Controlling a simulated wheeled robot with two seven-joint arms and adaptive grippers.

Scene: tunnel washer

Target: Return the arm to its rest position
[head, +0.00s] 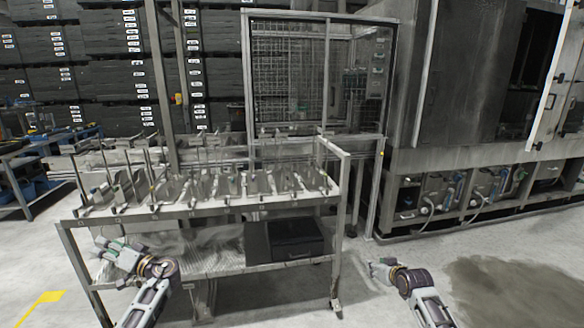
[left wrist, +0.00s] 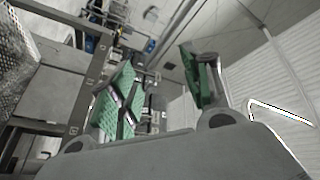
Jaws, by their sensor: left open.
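My left arm comes in from the lower left in the head view. My left gripper (head: 118,250) is in front of the left part of the cart, below its top tray level. In the left wrist view its two fingers with green pads (left wrist: 158,80) stand apart with nothing between them. My right gripper (head: 377,268) is over the floor to the right of the cart; it is too small to tell whether it is open or shut.
A metal cart (head: 205,211) with upright rods and several metal parts on its top stands ahead, with a dark box (head: 298,240) on its lower shelf. A mesh-panelled frame (head: 395,100) stands behind. A large machine (head: 450,155) is at right. Floor right of the cart is open, with a dark stain.

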